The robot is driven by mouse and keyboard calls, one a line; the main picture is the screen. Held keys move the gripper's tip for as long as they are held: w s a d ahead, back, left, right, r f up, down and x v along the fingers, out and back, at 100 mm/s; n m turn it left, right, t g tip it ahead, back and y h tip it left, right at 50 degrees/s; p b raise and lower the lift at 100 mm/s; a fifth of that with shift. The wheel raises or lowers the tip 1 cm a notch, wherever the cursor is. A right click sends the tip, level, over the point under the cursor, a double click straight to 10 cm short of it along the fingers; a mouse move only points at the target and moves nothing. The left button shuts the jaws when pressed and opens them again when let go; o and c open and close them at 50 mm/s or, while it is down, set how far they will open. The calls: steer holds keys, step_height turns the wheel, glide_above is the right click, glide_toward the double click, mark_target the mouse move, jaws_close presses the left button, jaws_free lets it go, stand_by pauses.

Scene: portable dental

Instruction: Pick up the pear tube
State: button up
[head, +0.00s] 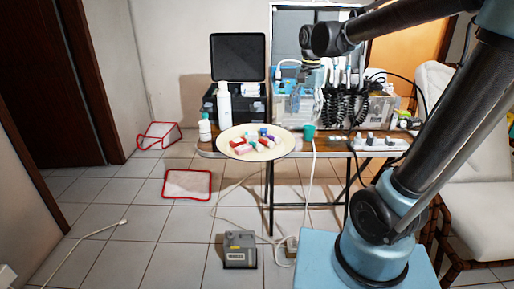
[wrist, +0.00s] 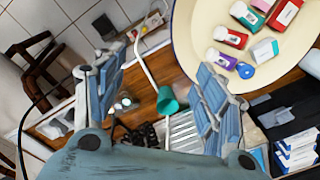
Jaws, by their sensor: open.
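A cream plate (head: 226,146) at the table's left end holds several small tubes and boxes; it also shows at the upper right of the wrist view (wrist: 190,50). On it are a red tube with a white cap (wrist: 232,37), a purple tube with a white cap (wrist: 222,60), a teal box (wrist: 245,14) and a red box (wrist: 286,12). I cannot tell which one is the pear tube. My gripper (wrist: 168,72) is open and empty, with the plate off to its right in the wrist view. In the head view it hangs above the table, right of the plate.
An open black case (head: 238,57) and a dental unit with black coiled hoses (head: 340,105) fill the table's back.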

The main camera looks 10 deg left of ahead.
steer(key=w+a+m, duration=0.1)
steer(key=w+a, duration=0.1)
steer(key=a, duration=0.8)
steer(key=m, duration=0.2)
glide_above(256, 142)
steer(key=shift+g, duration=0.3)
step_height(256, 142, down, 11)
steer(key=shift+w+f, duration=0.1)
steer(key=shift+f, duration=2.9)
steer(key=shift+s, duration=0.2)
steer(key=shift+c, duration=0.6)
steer(key=c, duration=0.6)
